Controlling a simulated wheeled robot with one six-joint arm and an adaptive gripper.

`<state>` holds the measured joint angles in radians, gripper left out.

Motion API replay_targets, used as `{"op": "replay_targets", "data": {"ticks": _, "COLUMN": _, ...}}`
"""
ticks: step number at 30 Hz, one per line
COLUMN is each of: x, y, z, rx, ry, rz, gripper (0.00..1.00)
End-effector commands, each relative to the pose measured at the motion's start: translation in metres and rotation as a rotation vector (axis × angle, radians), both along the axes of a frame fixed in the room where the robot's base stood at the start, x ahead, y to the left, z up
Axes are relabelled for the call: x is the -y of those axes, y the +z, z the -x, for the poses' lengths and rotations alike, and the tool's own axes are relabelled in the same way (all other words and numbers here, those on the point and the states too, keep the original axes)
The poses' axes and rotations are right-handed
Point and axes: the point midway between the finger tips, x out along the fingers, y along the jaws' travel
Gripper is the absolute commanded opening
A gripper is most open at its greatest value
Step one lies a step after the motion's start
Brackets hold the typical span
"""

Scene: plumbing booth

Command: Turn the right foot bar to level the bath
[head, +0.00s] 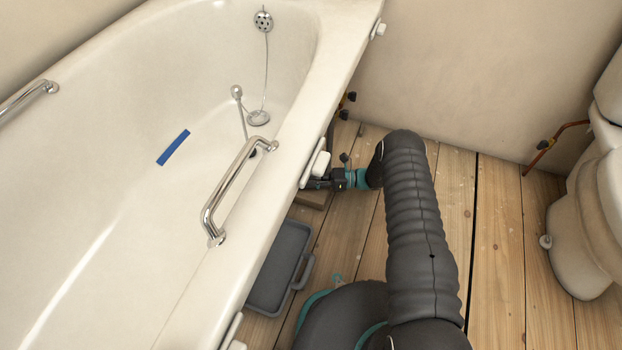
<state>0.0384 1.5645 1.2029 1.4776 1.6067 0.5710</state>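The white bath (100,190) fills the left of the head view, and its right rim runs from bottom centre to the top. My arm reaches over the floor, and my gripper (318,183) points left, low beside and partly under this rim. The fingertips are mostly hidden by the rim and a white bracket (315,168) on its side. I cannot tell whether the gripper is open, shut or holding anything. The right foot bar cannot be made out; the rim hides the space under the bath. A blue strip (173,147) lies in the bath.
A grey tray (280,270) with a handle lies on the plank floor (455,205) beside the bath. A chrome grab rail (232,190) stands on the rim. A toilet (590,220) and copper pipe (550,145) are at right. The floor between arm and toilet is clear.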

Motion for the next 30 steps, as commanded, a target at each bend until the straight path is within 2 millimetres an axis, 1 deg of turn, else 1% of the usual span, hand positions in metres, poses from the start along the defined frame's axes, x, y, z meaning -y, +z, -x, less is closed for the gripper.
{"op": "replay_targets", "data": {"ticks": 6, "x": 0.005, "y": 0.001, "z": -0.001, "rx": 0.001, "ry": -0.004, "rz": -0.001, "gripper": 0.4}}
{"op": "replay_targets", "data": {"ticks": 9, "x": 0.013, "y": 0.001, "z": -0.002, "rx": 0.001, "ry": -0.005, "rz": -0.002, "gripper": 0.4}}
{"op": "replay_targets", "data": {"ticks": 11, "x": 0.021, "y": 0.001, "z": -0.003, "rx": 0.001, "ry": -0.006, "rz": -0.002, "gripper": 0.4}}
{"op": "replay_targets", "data": {"ticks": 21, "x": 0.084, "y": 0.001, "z": -0.006, "rx": 0.002, "ry": -0.002, "rz": -0.001, "gripper": 0.4}}
{"op": "replay_targets", "data": {"ticks": 24, "x": 0.099, "y": 0.001, "z": -0.007, "rx": 0.002, "ry": -0.001, "rz": -0.002, "gripper": 0.4}}
{"op": "replay_targets", "data": {"ticks": 30, "x": 0.116, "y": 0.0, "z": -0.007, "rx": 0.0, "ry": 0.001, "rz": 0.0, "gripper": 0.4}}
